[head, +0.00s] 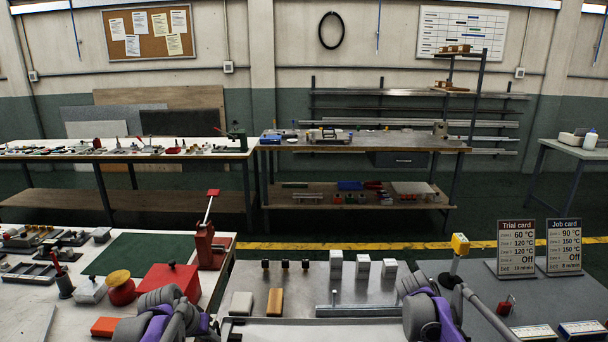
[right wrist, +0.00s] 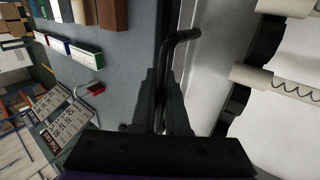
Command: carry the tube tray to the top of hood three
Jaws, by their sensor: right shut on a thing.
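A shallow grey tray (head: 310,325), which I take to be the tube tray, shows only its far rim at the bottom edge of the head view. My right gripper (head: 425,300) is at its right end. In the right wrist view this gripper (right wrist: 165,100) is shut on a dark bent bar (right wrist: 183,38), apparently the tray's handle, beside a pale wall (right wrist: 210,50). White cylindrical pieces (right wrist: 262,82) lie right of it. My left gripper (head: 165,310) is near the tray's left end; its fingertips are hidden. I cannot make out which surface is hood three.
A metal top (head: 300,300) ahead carries black knobs, white blocks (head: 362,267) and a grey bar (head: 362,311). A Trial card (head: 516,248) and Job card (head: 564,246) stand right, near a yellow-topped post (head: 459,245). The left bench (head: 140,250) is cluttered, with a red press (head: 207,243).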

